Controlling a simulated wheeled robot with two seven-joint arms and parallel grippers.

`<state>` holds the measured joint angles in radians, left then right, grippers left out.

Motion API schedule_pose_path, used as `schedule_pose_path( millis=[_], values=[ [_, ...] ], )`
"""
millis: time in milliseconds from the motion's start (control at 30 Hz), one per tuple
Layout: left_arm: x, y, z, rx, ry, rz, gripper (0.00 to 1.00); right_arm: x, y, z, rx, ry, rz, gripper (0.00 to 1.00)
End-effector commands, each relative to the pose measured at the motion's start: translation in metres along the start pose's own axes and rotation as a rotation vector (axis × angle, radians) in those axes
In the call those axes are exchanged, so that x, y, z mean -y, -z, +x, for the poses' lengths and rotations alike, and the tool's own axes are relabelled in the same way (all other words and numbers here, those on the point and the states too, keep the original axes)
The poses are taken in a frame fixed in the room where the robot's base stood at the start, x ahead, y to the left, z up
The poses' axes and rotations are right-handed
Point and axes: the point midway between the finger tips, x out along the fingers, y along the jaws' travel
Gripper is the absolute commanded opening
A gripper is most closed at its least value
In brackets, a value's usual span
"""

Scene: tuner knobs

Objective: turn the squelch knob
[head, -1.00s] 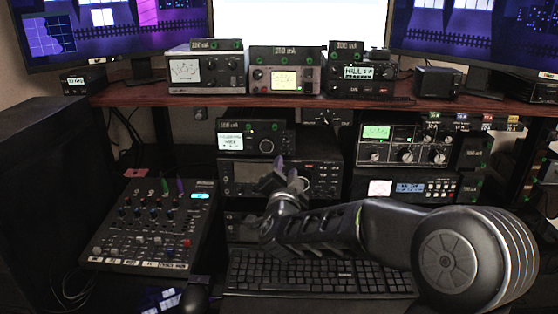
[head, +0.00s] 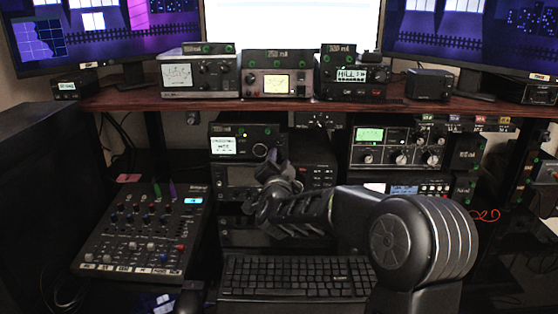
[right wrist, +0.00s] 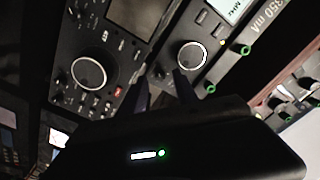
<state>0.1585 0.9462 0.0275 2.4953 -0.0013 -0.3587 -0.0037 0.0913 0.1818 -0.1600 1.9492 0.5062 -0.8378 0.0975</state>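The small upper radio (head: 236,146) in the middle of the lower shelf has a lit display and a round knob (head: 260,150) at its lower right. In the right wrist view that ringed knob (right wrist: 191,56) shows just beyond the fingertips. I cannot read a squelch label on any knob. My right gripper (head: 272,162) is in front of the radio stack, just below and right of the small radio's knob. In the right wrist view the gripper (right wrist: 162,82) has its two dark fingers apart, with nothing between them. My left gripper is not in view.
A larger radio (head: 238,176) sits below, with a big dial (right wrist: 88,73). A keyboard (head: 290,276) lies under my right forearm. A mixer (head: 140,235) stands left, and a rack unit with knobs (head: 398,146) stands right. The wooden shelf (head: 250,104) overhangs the lower radios.

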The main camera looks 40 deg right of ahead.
Motion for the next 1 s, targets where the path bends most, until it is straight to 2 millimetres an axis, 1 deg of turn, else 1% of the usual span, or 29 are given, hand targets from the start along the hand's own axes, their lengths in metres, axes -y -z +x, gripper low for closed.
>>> schedule_pose_path(
  millis=[100,367,800,1000],
  values=[
    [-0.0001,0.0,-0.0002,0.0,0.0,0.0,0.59,-0.0005,0.0004,0.0079,-0.001,0.0,-0.001,0.35],
    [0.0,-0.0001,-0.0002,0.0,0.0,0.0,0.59,-0.0004,0.0003,0.009,-0.001,0.0,0.0,0.35],
    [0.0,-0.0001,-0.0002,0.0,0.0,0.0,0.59,-0.0004,0.0002,0.0087,0.0,0.0,-0.001,0.0],
    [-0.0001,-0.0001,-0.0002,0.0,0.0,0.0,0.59,-0.0005,0.0001,0.0087,0.0,-0.001,-0.001,0.0]
  ],
)
